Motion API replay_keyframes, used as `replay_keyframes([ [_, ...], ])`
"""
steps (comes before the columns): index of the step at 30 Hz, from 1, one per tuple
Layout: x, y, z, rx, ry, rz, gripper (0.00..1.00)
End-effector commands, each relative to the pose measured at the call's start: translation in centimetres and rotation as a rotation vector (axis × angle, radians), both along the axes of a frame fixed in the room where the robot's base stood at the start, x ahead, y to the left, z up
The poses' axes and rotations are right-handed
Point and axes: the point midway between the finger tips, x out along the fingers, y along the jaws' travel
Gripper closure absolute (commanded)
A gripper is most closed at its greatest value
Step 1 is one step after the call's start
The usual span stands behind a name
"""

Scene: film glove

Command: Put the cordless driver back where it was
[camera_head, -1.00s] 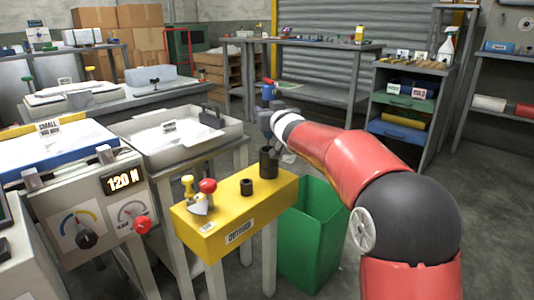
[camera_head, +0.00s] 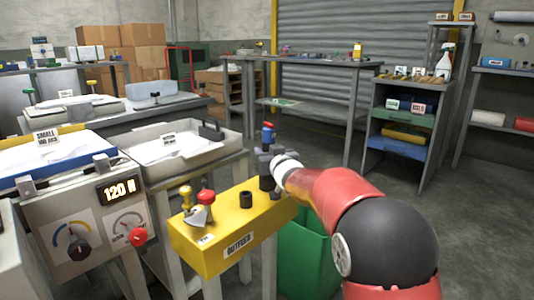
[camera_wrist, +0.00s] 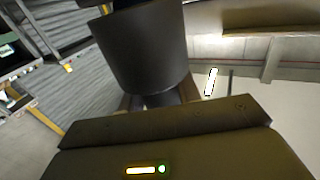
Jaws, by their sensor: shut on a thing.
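The cordless driver (camera_head: 267,136), blue with a red top, stands upright in my gripper (camera_head: 270,158). My gripper is shut on it, low over the far right end of the yellow block (camera_head: 222,254).
A green bin (camera_head: 303,250) is behind my arm. A grey tray (camera_head: 180,148) lies to the left. The floor at right is clear.

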Motion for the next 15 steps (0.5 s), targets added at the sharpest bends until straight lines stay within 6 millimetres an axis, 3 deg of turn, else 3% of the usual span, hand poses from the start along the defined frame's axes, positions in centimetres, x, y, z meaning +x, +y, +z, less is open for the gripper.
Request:
replay_keyframes([
  [1,0.0,-0.02,-0.21,0.001,-0.002,0.0,0.9],
  [2,0.01,-0.02,-0.17,0.0,0.0,0.0,0.63],
  [6,0.01,-0.02,-0.15,0.0,0.001,0.0,0.45],
  [15,0.0,-0.01,0.04,0.0,0.001,0.0,0.45],
])
